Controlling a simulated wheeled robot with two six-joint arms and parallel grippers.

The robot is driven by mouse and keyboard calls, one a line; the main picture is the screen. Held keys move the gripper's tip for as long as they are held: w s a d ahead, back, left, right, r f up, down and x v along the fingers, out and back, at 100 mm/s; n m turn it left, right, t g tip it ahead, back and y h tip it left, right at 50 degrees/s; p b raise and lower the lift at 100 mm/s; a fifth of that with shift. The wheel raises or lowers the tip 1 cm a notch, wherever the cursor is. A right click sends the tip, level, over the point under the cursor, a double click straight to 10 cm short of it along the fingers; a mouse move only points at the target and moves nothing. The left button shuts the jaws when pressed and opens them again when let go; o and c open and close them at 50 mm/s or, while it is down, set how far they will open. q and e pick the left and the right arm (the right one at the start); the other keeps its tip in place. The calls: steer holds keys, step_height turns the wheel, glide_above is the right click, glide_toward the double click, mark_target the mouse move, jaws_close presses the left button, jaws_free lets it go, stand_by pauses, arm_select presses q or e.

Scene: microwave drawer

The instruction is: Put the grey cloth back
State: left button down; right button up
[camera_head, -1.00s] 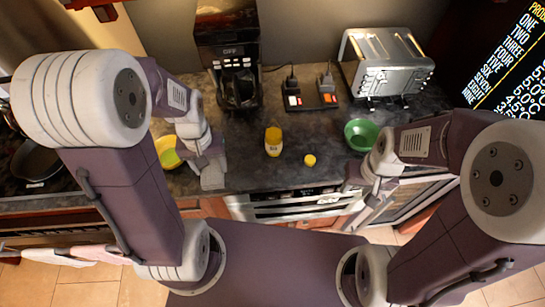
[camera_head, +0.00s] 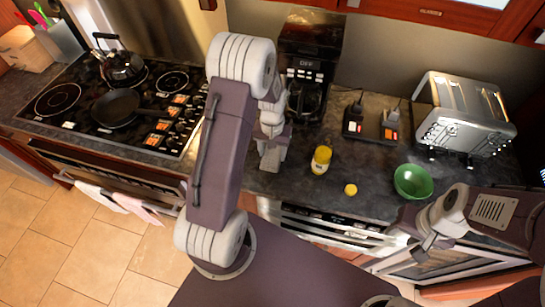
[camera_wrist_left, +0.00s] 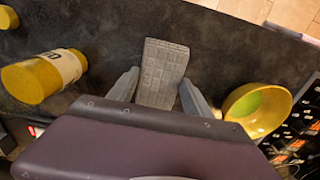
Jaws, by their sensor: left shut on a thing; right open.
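The grey cloth (camera_wrist_left: 163,72) is a flat, textured strip. In the left wrist view it stands out between the fingers of my left gripper (camera_wrist_left: 157,92), which is shut on it. In the head view the left gripper (camera_head: 272,140) holds the cloth (camera_head: 270,158) over the dark counter, left of the yellow bottle; I cannot tell its height there. My right gripper (camera_head: 424,246) is open and empty at the counter's front edge, below the green bowl.
A yellow bottle (camera_head: 321,160), a yellow cap (camera_head: 350,190) and a green bowl (camera_head: 413,182) stand on the counter. A yellow bowl (camera_wrist_left: 258,108) is beside the left gripper. A stove (camera_head: 120,100) is left; white (camera_head: 105,198) and pink (camera_head: 137,208) towels hang below it.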

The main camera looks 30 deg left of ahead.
mark_target(273, 154)
arm_select(q)
steer(key=shift+s+f, duration=0.15)
steer(key=shift+f, duration=0.2)
step_height(273, 154, down, 3)
steer(key=shift+d+r+p, duration=0.1)
steer(key=shift+r+p, duration=0.05)
steer(key=shift+p, duration=0.3)
steer(key=shift+w+f, duration=0.2)
steer(key=shift+f, duration=0.1)
steer(key=shift+f, duration=0.1)
steer(key=shift+s+f, duration=0.1)
steer(key=shift+s, duration=0.05)
steer(key=shift+c, duration=2.2)
jaws_free()
